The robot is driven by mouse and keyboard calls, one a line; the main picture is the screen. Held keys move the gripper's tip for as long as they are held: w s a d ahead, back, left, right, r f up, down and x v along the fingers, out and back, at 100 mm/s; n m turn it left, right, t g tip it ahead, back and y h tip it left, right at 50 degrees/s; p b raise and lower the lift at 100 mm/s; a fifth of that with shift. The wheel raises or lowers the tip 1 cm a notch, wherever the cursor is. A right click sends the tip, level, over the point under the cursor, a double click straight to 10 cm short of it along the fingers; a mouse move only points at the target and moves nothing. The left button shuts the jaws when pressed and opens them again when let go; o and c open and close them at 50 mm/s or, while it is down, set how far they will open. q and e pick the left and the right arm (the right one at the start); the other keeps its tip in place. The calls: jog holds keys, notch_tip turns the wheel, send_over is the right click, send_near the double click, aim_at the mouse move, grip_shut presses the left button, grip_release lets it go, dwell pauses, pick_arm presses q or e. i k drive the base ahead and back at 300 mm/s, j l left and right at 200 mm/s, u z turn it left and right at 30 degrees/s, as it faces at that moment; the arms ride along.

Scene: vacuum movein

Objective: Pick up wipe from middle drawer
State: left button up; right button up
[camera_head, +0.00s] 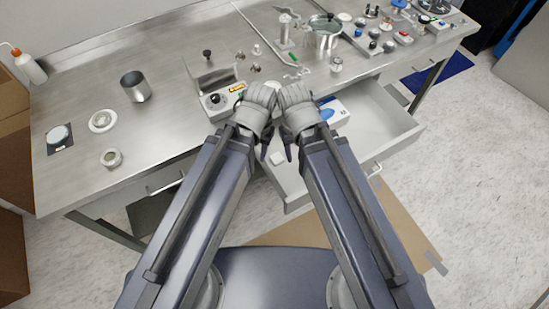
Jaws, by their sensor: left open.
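The middle drawer (383,125) is pulled out from under the steel workbench. A small white patch (277,158), perhaps the wipe, lies in the drawer's left part, partly hidden by my grippers. A white and blue box (334,111) sits in the drawer, right of my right gripper. My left gripper (263,152) points down over the drawer's left part, its fingers open, small and dark. My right gripper (288,152) hangs close beside it, also above the drawer; its finger gap is not clear. I see nothing held in either gripper.
The workbench (185,110) carries a metal cup (135,86), a control device (222,100), a glass pot (322,33) and several small parts at the back right. A white bottle (30,68) stands at the far left. Cardboard (330,222) lies below the drawer.

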aim_at(277, 159)
jog(key=l+u, duration=0.2)
jog(key=u, duration=0.15)
jog(key=i+l+u, duration=0.1)
jog(key=u, duration=0.25)
jog(key=l+u, duration=0.5)
jog(key=l, duration=0.3)
jog(key=k+l+u, duration=0.15)
jog(key=l, duration=0.25)
jog(key=k+l+u, duration=0.2)
jog(key=l, duration=0.25)
jog(key=l+u, duration=0.15)
jog(key=l, duration=0.25)
jog(key=k+l, duration=0.15)
jog(key=l, duration=0.25)
jog(key=k+l, duration=0.1)
jog(key=l, duration=0.3)
jog(key=k+l, duration=0.15)
jog(key=l, duration=0.25)
jog(key=k+l, duration=0.1)
jog(key=l, duration=0.3)
jog(key=k+l, duration=0.15)
jog(key=l, duration=0.3)
